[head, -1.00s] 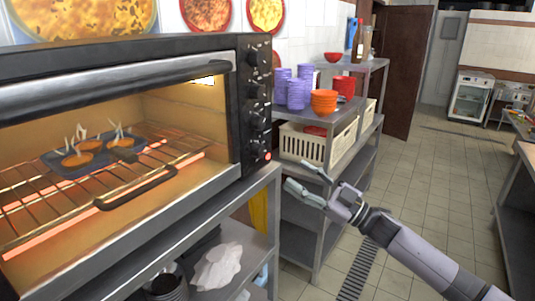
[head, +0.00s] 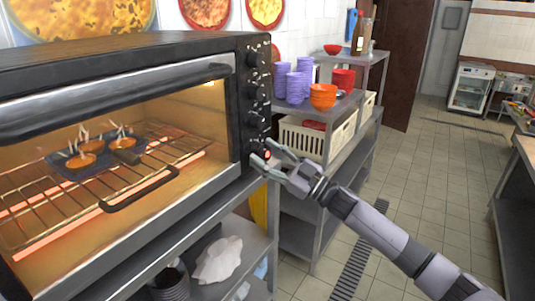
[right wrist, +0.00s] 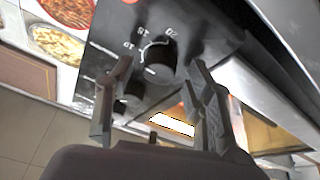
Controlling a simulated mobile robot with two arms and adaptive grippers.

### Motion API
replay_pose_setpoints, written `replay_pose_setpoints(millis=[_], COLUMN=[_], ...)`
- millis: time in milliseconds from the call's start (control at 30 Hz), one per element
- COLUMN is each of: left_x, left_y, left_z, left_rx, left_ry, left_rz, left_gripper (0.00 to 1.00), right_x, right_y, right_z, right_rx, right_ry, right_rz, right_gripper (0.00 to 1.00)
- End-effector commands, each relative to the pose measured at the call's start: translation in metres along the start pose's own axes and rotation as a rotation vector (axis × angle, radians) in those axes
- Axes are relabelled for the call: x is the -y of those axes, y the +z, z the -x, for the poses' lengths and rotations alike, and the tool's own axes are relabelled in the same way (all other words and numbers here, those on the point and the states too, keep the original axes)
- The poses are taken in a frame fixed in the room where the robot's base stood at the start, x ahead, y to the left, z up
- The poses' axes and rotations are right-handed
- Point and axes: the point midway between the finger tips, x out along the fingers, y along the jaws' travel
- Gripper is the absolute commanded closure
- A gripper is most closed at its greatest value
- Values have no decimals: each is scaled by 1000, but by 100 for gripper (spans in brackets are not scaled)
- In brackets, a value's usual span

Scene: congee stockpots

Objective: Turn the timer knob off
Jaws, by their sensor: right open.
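The toaster oven (head: 120,60) stands at the left with its control panel on its right side. The timer knob (right wrist: 161,54) is black with a light pointer line and printed numbers around it. In the head view it is the lowest knob (head: 257,144) in the column, just above a red light. My right gripper (head: 266,154) is open in front of the lower panel, its fingertips close to this knob. In the right wrist view the fingers (right wrist: 163,66) lie on either side of the knob; I cannot tell whether they touch it. My left gripper is not in view.
Other black knobs (head: 254,90) sit above on the panel. The oven glows inside, with a smoking muffin tray (head: 75,168) on its rack. A steel shelf with purple cups (head: 292,87) and orange bowls (head: 323,97) stands behind my right gripper.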

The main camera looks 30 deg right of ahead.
Motion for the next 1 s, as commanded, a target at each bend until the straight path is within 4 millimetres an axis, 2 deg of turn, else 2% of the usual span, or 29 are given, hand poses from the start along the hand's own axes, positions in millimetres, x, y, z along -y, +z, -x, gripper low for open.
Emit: replay_pose_setpoints(millis=[133,833,1000], left_x=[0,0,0], left_y=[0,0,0], left_z=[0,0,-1], left_rx=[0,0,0], left_ry=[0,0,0], left_rz=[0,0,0], left_gripper=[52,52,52], right_x=[0,0,0], right_y=[0,0,0], right_z=[0,0,0], right_rx=[0,-1,-1], right_ry=[0,0,-3], right_rz=[0,0,5], right_gripper=[52,98,100])
